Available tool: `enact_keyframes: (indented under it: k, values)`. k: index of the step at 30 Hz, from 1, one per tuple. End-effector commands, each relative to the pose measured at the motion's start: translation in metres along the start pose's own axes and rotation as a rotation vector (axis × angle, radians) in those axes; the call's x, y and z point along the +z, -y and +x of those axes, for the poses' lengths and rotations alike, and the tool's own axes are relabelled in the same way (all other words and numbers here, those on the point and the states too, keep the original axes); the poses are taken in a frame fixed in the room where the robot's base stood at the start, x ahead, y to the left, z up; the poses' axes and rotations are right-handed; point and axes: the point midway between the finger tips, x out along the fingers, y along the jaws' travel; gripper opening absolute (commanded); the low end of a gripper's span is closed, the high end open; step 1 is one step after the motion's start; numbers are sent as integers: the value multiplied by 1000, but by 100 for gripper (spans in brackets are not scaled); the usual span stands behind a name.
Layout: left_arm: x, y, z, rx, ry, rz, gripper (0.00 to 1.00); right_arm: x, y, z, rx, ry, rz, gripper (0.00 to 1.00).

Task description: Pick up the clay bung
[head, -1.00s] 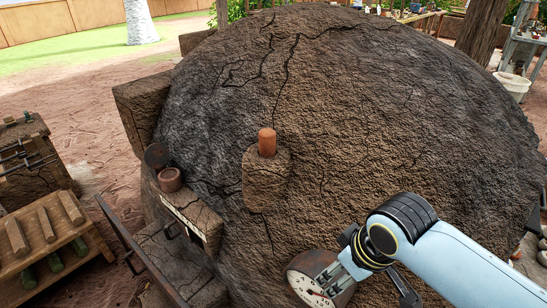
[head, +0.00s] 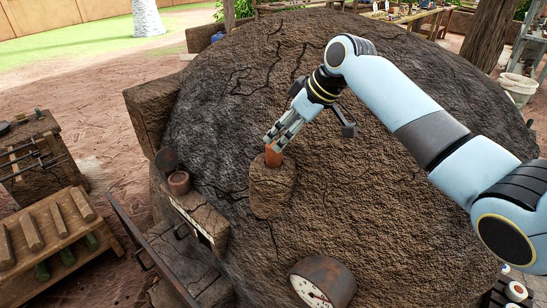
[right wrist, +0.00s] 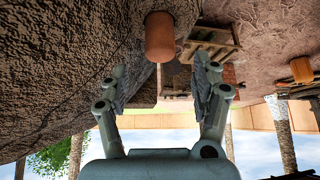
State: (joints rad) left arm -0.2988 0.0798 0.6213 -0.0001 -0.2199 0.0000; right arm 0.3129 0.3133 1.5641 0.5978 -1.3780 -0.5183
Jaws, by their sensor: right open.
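The clay bung (head: 273,158) is a small orange-brown cylinder standing upright on a stubby mud spout (head: 270,190) on the kiln's side. My right gripper (head: 274,138) is open and empty, its fingertips close above the bung and partly covering its top. In the right wrist view the bung (right wrist: 160,38) lies just beyond the gap between the open fingers (right wrist: 160,78), roughly centred. Whether a finger touches it is hard to tell. My left gripper is not in view.
The domed mud kiln (head: 400,190) fills the middle. A round dial gauge (head: 322,282) sits on its front. A small clay pot (head: 179,182) stands on a ledge at left. A wooden rack (head: 45,235) stands at lower left.

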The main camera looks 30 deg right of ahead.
Motion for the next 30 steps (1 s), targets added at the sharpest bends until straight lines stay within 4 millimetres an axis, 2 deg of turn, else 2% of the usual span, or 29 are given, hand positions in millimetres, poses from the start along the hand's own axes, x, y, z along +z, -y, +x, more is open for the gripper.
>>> enact_keyframes:
  k: [5, 12, 21, 30]
  values:
    - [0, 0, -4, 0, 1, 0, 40, -1, 1, 16, -2, 0, 2, 65]
    - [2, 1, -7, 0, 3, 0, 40, 0, 1, 52, 0, 0, 1, 65]
    - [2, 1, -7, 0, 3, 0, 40, 0, 0, 57, 2, 1, 0, 63]
    - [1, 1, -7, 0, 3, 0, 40, 0, 0, 57, 2, 1, 0, 24]
